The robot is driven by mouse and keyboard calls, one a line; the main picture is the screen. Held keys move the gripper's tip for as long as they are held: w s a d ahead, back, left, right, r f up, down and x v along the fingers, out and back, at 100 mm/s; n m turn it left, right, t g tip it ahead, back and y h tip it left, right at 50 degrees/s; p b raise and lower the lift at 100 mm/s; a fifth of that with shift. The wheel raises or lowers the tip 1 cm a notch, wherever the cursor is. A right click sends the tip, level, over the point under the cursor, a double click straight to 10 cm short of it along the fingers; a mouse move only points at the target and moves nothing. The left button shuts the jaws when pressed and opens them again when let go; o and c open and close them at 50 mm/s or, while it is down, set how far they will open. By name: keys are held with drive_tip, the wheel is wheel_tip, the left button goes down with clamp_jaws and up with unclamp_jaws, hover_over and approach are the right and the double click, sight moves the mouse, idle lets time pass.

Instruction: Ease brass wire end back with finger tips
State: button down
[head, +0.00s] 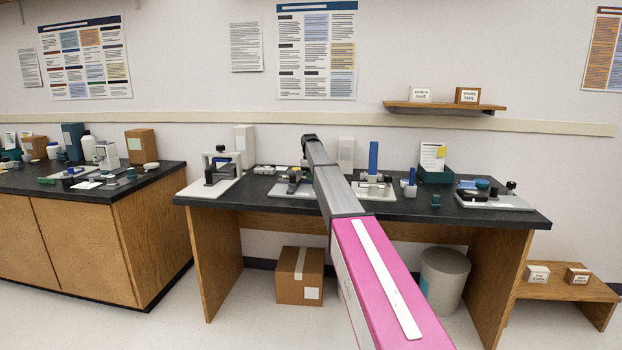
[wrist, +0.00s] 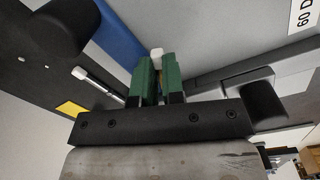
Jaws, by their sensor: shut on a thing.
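My gripper (wrist: 157,66) shows in the wrist view with two green fingers close together, shut on a small white-tipped piece (wrist: 157,52). A thin brownish strip shows between the fingers, but it is too small to tell whether it is the brass wire. In the head view, my pink and grey arm reaches over the middle of the dark bench (head: 262,196) and hides the gripper and what it holds. A thin rod with a white end (wrist: 79,73) lies left of the fingers in the wrist view.
A grey-white board (head: 292,191) with small apparatus lies beside my arm. A blue upright block (head: 373,157) stands to its right, and a green tray (head: 436,175) with a card stands farther right. In the wrist view, a dark rounded part (wrist: 264,103) is close on the right.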

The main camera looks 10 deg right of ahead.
drive_tip(key=c, duration=1.5)
unclamp_jaws()
